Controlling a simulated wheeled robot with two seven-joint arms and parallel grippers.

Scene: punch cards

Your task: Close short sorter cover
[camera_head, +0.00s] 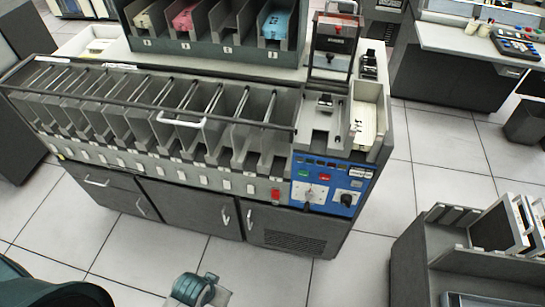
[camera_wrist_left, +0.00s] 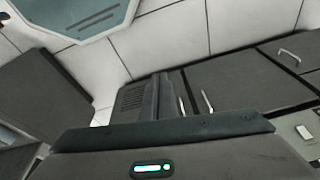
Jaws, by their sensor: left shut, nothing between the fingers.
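The sorter (camera_head: 190,205) is a grey cabinet with a row of open-topped card pockets and a blue control panel (camera_head: 322,186) at its right end. A short dark-framed panel (camera_head: 334,44), which looks like the short cover, stands raised behind the feed deck (camera_head: 318,130) at that end. A long framed cover with a white handle (camera_head: 183,121) lies over the pockets. My left gripper (camera_wrist_left: 165,130) shows as a dark body with a lit strip in the left wrist view, shut and empty, apart from the raised panel. My right gripper is not in view.
A rack (camera_head: 215,42) with coloured card stacks stands behind the sorter. A grey unit (camera_head: 415,255) is at the lower right, and a desk (camera_head: 450,45) at the upper right.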

